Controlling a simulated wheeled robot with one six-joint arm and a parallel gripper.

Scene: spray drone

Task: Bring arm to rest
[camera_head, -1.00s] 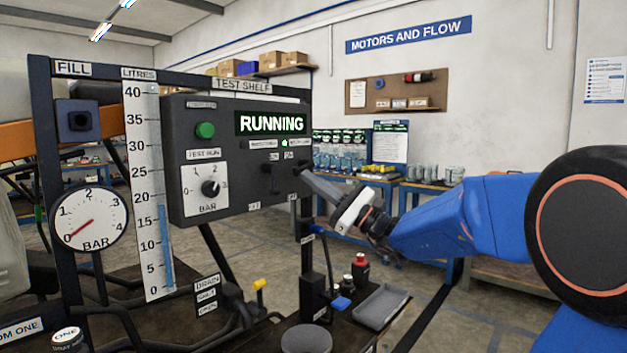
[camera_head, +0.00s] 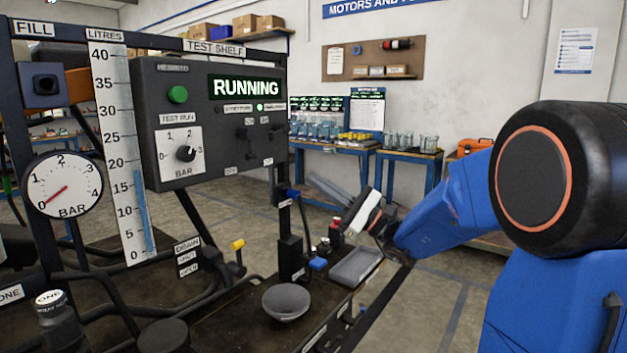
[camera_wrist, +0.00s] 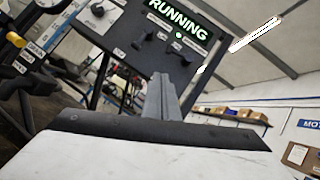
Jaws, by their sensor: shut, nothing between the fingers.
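My gripper (camera_head: 330,190) is at the right of the test stand in the head view, in front of my blue arm. Its grey fingers are shut with nothing between them and point up and left, apart from the panel. The wrist view shows the closed fingers (camera_wrist: 164,97) below the control panel (camera_wrist: 152,45). In the head view the dark control panel (camera_head: 222,140) reads RUNNING, with a green button (camera_head: 178,94), a bar knob (camera_head: 186,153) and small switches (camera_head: 250,133).
A pressure gauge (camera_head: 62,185) and litre scale (camera_head: 118,150) stand at left. A grey bowl (camera_head: 286,302), a grey tray (camera_head: 356,266) and a yellow-handled valve (camera_head: 238,246) are on the bench below. Blue workbenches (camera_head: 408,155) stand behind. Open floor lies to the right of the stand.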

